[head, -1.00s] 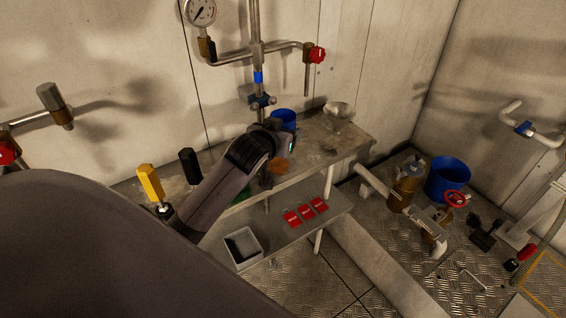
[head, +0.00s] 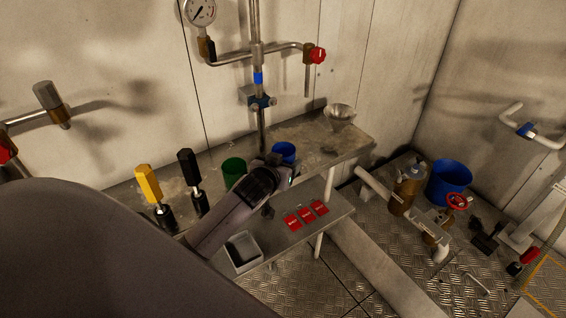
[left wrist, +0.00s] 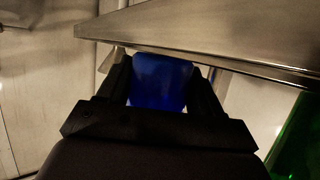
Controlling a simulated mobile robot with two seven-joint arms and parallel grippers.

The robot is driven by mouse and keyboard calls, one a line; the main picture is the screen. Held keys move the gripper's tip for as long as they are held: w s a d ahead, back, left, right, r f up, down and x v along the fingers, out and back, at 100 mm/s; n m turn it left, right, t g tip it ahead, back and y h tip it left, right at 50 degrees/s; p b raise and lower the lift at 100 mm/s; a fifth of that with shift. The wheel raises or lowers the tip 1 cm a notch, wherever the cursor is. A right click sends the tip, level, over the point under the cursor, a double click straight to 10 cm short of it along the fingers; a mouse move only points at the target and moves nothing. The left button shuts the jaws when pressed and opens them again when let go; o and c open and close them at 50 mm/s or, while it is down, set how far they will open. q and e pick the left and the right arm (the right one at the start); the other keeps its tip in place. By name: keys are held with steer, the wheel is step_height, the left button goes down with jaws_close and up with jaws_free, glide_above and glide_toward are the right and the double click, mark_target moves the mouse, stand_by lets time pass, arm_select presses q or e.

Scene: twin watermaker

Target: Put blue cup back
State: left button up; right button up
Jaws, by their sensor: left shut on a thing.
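The blue cup (head: 284,150) shows in the head view at the shelf's front edge, just beyond my left gripper (head: 286,168). In the left wrist view the blue cup (left wrist: 161,82) sits between the two black fingers of my left gripper (left wrist: 163,90), which is shut on it. A metal shelf edge runs behind the cup there. In the head view my forearm and gripper hide part of the cup and shelf front. My right gripper is not in view.
A green cup (head: 233,171) stands on the upper shelf (head: 310,130), left of my gripper. A metal funnel (head: 339,116) is at the right end. Yellow- and black-handled tools stand at left. Red packets (head: 305,215) and a grey bin (head: 243,250) are on the lower shelf.

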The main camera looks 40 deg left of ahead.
arm_select(q)
steer(key=o, duration=0.8)
steer(key=shift+f, duration=0.1)
steer(key=shift+s+r, duration=0.1)
steer(key=shift+r, duration=0.1)
steer(key=p+v, duration=0.1)
steer(key=v, duration=1.1)
steer(key=s+d+f+m+g+h, duration=0.1)
steer(key=s+d+f, duration=0.3)
steer(key=s+f, duration=0.1)
steer(key=s+d+f+m+h, duration=0.2)
steer(key=s+d+f, duration=0.2)
steer(key=s+f, duration=0.1)
steer(key=s+d+f+m+g+h, duration=0.1)
steer(key=s+d+f+m+h, duration=0.1)
steer(key=s+d+f, duration=0.2)
steer(key=shift+s+f+g, duration=0.3)
steer(key=shift+s+f, duration=0.3)
steer(key=shift+f, duration=0.3)
steer(key=shift+a, duration=0.1)
